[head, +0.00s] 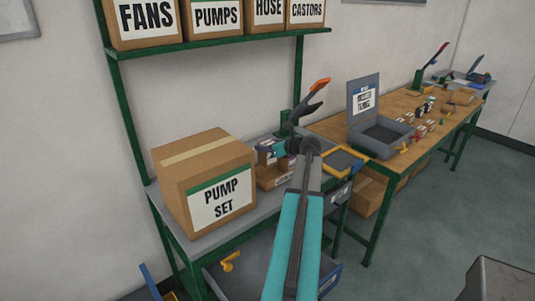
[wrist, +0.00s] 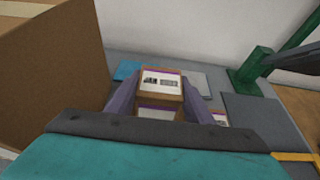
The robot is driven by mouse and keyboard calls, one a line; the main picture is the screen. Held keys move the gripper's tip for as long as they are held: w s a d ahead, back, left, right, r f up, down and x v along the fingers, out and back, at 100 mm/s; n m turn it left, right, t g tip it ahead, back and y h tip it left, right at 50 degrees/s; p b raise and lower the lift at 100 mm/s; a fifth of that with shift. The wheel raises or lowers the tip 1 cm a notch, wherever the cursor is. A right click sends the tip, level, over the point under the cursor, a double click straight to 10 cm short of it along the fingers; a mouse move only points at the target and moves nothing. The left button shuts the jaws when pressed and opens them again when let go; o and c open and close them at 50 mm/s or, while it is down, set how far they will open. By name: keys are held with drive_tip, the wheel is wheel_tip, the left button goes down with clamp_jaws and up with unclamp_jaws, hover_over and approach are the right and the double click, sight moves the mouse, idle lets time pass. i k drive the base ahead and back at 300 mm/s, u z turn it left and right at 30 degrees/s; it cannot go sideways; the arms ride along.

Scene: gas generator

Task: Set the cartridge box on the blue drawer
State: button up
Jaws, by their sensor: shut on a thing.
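My gripper (wrist: 160,88) is shut on a small brown cartridge box (wrist: 160,80) with a white printed label and a purple edge. The box sits between both fingers. A second labelled small box (wrist: 157,113) shows just below it in the wrist view, partly hidden by my gripper. In the head view my gripper (head: 278,150) is over the grey bench, right of the big PUMP SET carton. A blue-sided drawer (head: 328,281) with a grey inside shows low under the bench, partly hidden by my arm.
The PUMP SET carton (head: 207,183) stands close on the left. A green-based lever tool (head: 288,126) stands behind my gripper. A yellow-rimmed tray (head: 343,160) and an open grey case (head: 379,134) lie to the right. A shelf (head: 220,43) with cartons hangs above.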

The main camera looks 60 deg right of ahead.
sight(263, 278)
drive_tip(key=u, duration=0.05)
drive_tip(key=k, duration=1)
drive_tip(key=z, duration=0.05)
